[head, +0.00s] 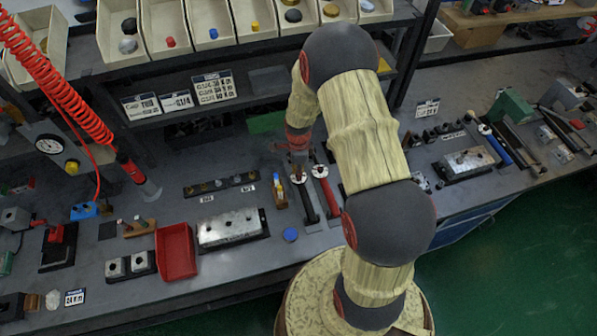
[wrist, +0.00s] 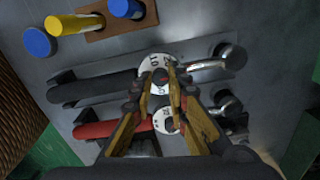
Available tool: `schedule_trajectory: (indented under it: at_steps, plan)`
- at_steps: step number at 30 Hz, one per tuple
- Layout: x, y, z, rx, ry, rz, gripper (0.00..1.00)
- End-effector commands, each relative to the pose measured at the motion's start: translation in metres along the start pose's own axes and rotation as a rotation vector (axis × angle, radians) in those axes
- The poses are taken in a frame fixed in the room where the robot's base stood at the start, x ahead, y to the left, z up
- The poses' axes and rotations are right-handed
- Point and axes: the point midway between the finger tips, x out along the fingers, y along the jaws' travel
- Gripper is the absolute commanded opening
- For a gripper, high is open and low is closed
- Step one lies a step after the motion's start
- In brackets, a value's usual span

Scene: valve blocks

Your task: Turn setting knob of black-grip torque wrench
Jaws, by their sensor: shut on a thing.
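The black-grip torque wrench (head: 310,209) lies on the bench in the head view. In the wrist view its black grip (wrist: 98,86) points left, its chrome head lies to the right, and a white numbered dial (wrist: 156,61) sits between them. My gripper (wrist: 159,72) is above this dial, its fingertips shut on the setting knob (wrist: 160,77) at the dial's middle. The fingers partly hide knob and dial. In the head view my gripper (head: 298,166) points down at the wrench's dial end. The red-grip torque wrench (wrist: 112,129) lies parallel beside it, partly behind my fingers.
A wooden block (wrist: 118,22) with a yellow and a blue cylinder stands close by, next to a blue disc (wrist: 37,41). A metal valve block (head: 230,228) and a red tray (head: 176,252) lie left on the bench. Shelf bins (head: 210,25) stand behind.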

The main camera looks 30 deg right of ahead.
Motion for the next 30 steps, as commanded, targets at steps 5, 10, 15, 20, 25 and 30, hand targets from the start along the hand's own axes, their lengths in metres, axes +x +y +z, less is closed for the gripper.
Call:
schedule_trajectory:
  at_steps: [5, 10, 15, 20, 25, 30]
  plan:
    - [-0.0009, -0.0012, 0.0001, 0.0, 0.0, -0.003, 0.0]
    - [-0.0009, -0.0012, 0.0001, -0.001, 0.0, -0.003, 0.19]
    - [-0.0005, -0.0007, 0.0001, -0.001, 0.0, -0.002, 0.29]
    - [-0.0003, -0.0004, 0.0, -0.001, 0.0, -0.001, 0.35]
    - [-0.0001, 0.0, 0.0, -0.001, 0.0, 0.0, 0.35]
    - [0.0001, 0.0002, 0.0, -0.001, 0.0, 0.0, 0.35]
